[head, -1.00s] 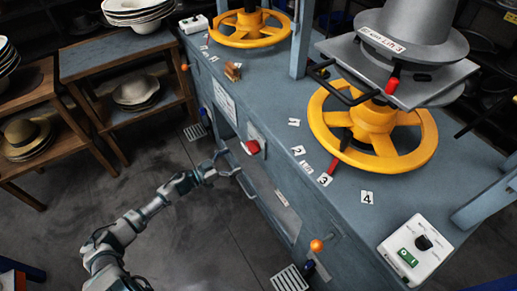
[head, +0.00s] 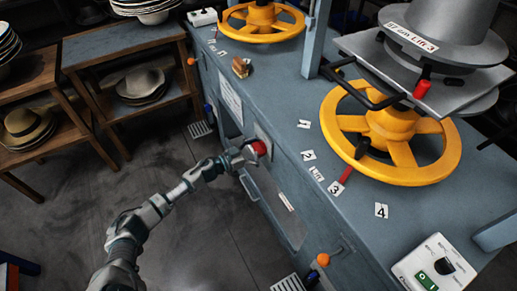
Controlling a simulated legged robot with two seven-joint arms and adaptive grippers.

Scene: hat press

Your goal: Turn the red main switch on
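The red main switch (head: 259,147) is a red knob on a light plate on the front face of the blue-grey press bench (head: 262,100). My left gripper (head: 249,157) is right at the switch, its fingertips overlapping the knob's left and lower edge in the picture. The far side of the fingers is hidden, so I cannot tell whether they touch or hold the knob, or how far they are spread. The knob's turn position is not readable. My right gripper is not in view.
Two yellow handwheels (head: 390,140) stand on the bench. Orange-knobbed levers (head: 323,260) stick out of its front. A control box with a green switch (head: 428,281) sits at the lower right. Wooden shelves with hats (head: 143,83) stand left. The floor between is clear.

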